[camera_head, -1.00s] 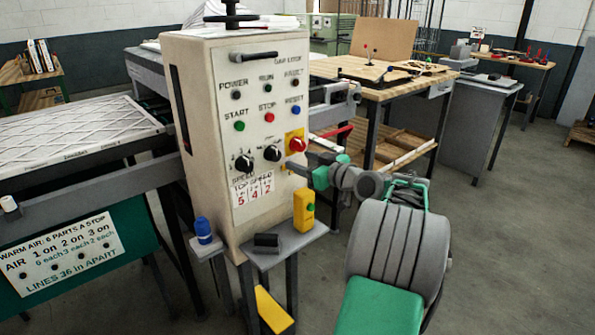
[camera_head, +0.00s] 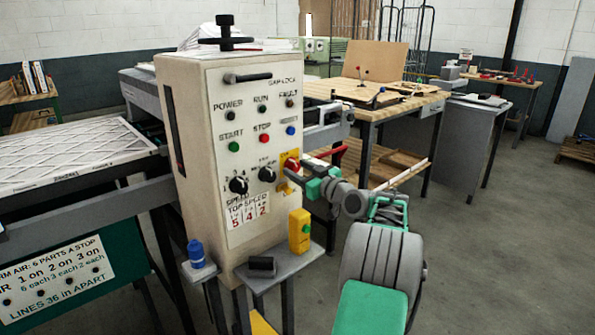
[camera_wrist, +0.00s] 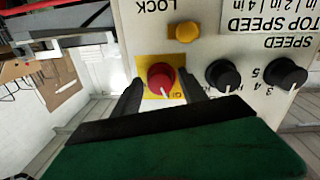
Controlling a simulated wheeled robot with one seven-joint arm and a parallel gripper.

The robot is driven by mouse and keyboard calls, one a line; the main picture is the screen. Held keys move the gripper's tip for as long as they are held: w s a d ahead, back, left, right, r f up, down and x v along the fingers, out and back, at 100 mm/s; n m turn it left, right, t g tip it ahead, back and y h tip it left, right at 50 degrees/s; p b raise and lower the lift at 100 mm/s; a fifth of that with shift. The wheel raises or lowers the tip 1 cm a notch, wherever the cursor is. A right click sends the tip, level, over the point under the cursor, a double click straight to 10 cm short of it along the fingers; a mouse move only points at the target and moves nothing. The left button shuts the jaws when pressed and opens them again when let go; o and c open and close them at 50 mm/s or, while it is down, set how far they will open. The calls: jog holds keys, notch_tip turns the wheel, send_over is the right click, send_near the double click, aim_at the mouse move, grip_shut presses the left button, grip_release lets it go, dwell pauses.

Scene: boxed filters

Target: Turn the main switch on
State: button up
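The main switch is a red rotary knob (camera_head: 291,164) on a yellow plate at the right edge of the beige control cabinet's front. In the wrist view, which is upside down, the red knob (camera_wrist: 161,76) shows a white pointer mark toward the picture's bottom, slightly right. My gripper (camera_wrist: 162,88) is open, with one dark finger on each side of the knob; I cannot tell whether they touch it. In the head view my gripper (camera_head: 293,175) reaches the plate from the lower right and hides part of it.
Two black knobs (camera_head: 239,185) sit left of the switch. Green, red and blue buttons (camera_head: 265,139) are above. Open floor lies to the right.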

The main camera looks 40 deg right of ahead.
grip_shut()
jog(key=shift+a, duration=0.1)
jog(key=shift+m, duration=0.4)
jog(key=m+p, duration=0.2)
jog(key=m, duration=0.1)
jog(key=shift+r+m, duration=0.15)
jog(key=shift+m, duration=0.25)
jog(key=m+p, duration=0.2)
jog(key=m, duration=0.2)
jog(key=shift+r+g+p, duration=0.15)
jog(key=shift+g+p, duration=0.15)
jog(key=shift+p, duration=0.05)
jog(key=m+p, duration=0.3)
jog(key=m, duration=0.1)
jog(key=shift+m+y, duration=0.3)
jog(key=m+p, duration=0.3)
jog(key=shift+m+y, duration=0.3)
jog(key=shift+m, duration=0.1)
